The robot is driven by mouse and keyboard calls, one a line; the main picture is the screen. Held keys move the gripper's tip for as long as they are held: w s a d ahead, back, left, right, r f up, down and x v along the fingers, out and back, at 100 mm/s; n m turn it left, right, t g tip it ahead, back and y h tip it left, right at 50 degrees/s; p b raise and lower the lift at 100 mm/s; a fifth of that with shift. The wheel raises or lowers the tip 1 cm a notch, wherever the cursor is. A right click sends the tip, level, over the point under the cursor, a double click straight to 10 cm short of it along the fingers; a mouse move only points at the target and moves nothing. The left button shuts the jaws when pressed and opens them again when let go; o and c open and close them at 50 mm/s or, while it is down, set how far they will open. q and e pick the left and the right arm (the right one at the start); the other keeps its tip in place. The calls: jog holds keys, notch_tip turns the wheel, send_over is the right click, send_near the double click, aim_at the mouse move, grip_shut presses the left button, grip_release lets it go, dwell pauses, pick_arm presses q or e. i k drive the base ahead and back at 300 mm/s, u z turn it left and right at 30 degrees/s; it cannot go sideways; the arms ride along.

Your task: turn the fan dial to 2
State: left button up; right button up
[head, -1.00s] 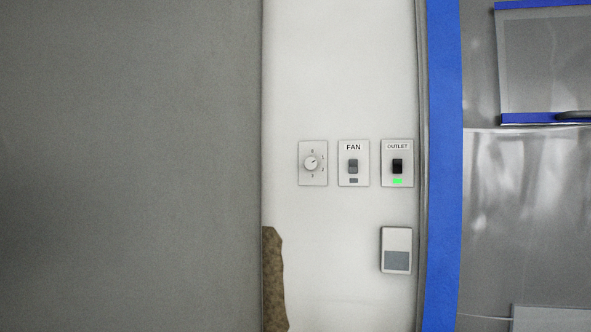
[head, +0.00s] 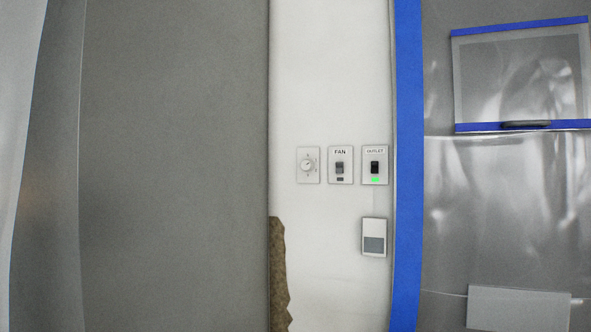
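The fan dial (head: 307,165) is a round white knob on a pale square plate, at the left end of a row of wall plates in the head view. Its pointer and the small numbers around it are too small to read now. Beside it is the FAN switch plate (head: 340,165) with a grey rocker and an unlit dark indicator. Neither of my grippers shows in the head view.
The OUTLET switch (head: 375,165) has a lit green indicator. Below it is a box with a grey lower panel (head: 374,238). Blue tape (head: 407,200) edges plastic sheeting on the right. A grey wall (head: 170,170) fills the left. Brown damage (head: 279,280) marks the white wall's lower edge.

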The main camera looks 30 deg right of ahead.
aim_at(307, 165)
jog(key=z, duration=0.2)
jog(key=i, duration=0.85)
jog(key=u, duration=0.1)
